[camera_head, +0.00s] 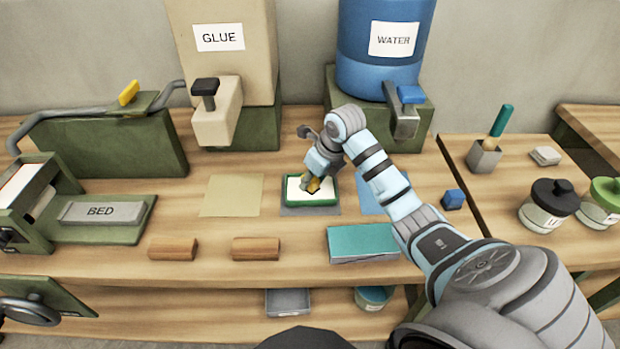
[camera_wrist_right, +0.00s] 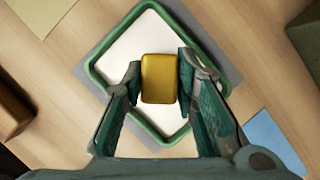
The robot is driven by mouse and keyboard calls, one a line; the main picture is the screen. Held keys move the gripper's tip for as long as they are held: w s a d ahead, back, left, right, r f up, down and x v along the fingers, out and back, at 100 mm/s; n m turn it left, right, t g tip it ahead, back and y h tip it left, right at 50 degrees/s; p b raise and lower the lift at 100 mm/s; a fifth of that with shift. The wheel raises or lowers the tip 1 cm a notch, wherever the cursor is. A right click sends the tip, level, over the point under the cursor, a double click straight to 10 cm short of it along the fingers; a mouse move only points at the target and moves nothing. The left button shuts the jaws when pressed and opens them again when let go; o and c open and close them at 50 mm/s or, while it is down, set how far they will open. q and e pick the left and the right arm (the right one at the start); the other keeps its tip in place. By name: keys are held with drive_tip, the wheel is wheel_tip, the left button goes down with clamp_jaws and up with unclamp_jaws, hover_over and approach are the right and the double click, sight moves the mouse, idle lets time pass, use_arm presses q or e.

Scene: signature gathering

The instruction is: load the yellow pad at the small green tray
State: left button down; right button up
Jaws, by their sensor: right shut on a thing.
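The small green tray (camera_head: 290,199) sits on a grey mat in the middle of the table and has a white inside. It also shows in the right wrist view (camera_wrist_right: 97,77) as a green rim around a white floor. The yellow pad (camera_wrist_right: 159,79) is between the fingers of my right gripper (camera_wrist_right: 158,85), over the white floor of the tray. My right gripper also shows in the head view (camera_head: 312,184), pointing down at the tray and shut on the pad. I cannot tell whether the pad touches the tray floor. My left gripper is not in view.
A tan sheet (camera_head: 231,196) lies left of the tray and a blue sheet (camera_head: 368,203) lies right of it. Two wooden cylinders (camera_head: 173,249) and a teal block (camera_head: 350,244) lie in front. The glue (camera_head: 222,70) and water (camera_head: 382,65) dispensers stand behind.

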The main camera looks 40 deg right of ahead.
idle(0.3)
wheel_tip(320, 180, up, 7)
drive_tip(key=p, duration=0.6)
drive_tip(key=shift+a+f, duration=0.1)
